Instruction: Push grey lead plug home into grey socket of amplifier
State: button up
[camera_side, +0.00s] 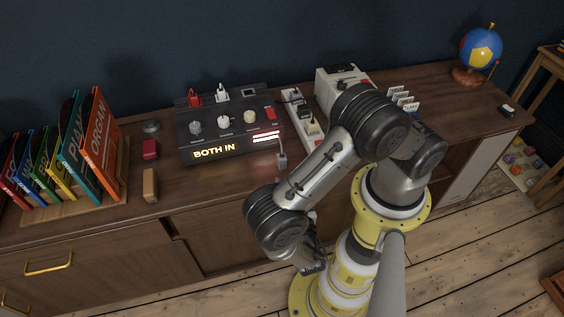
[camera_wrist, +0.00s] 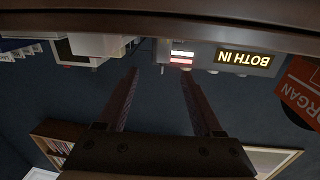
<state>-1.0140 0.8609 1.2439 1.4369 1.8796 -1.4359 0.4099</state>
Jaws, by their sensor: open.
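The dark amplifier (camera_side: 240,131) sits on the wooden sideboard, its lit display reading "BOTH IN". A pale grey or white plug (camera_side: 221,92) stands upright in its rear top edge, beside a red plug (camera_side: 194,97). The socket under the pale plug is hidden, and I cannot tell its exact depth. My gripper (camera_wrist: 160,73) is open and empty, its two fingers apart. In the side view it is low in front of the sideboard, largely hidden by my arm, well away from the plugs. The wrist view shows the amplifier (camera_wrist: 205,59) upside down beyond the fingers.
A power strip (camera_side: 291,97) and a light grey box (camera_side: 325,91) stand right of the amplifier. Books (camera_side: 101,140), a red block (camera_side: 150,149) and a tan block (camera_side: 150,186) are left. A globe (camera_side: 480,48) stands far right. Sideboard space in front of the amplifier is clear.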

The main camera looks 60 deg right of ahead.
aim_at(283, 162)
jog(key=shift+n+t+y, duration=0.3)
jog(key=shift+n, duration=0.2)
jog(key=shift+x, duration=6.6)
jog(key=shift+r, duration=0.1)
grip_shut()
